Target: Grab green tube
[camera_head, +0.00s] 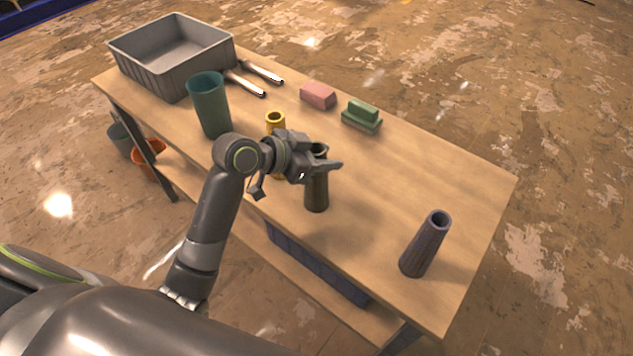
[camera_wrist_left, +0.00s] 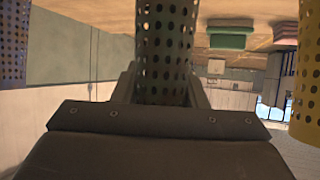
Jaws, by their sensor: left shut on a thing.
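The green tube (camera_head: 317,194) is dark olive and upright near the table's front edge. In the left wrist view, the perforated tube (camera_wrist_left: 165,50) stands between my fingers. My left gripper (camera_head: 322,166) is shut on it near its upper part and hides some of it. I cannot tell whether its base touches the table. A yellow tube (camera_head: 275,119) is partly behind my left wrist and also shows at the right of the wrist view (camera_wrist_left: 309,85). A grey-purple tube (camera_head: 425,245) stands apart to the right. My right gripper is not in view.
The table's right part has free room.

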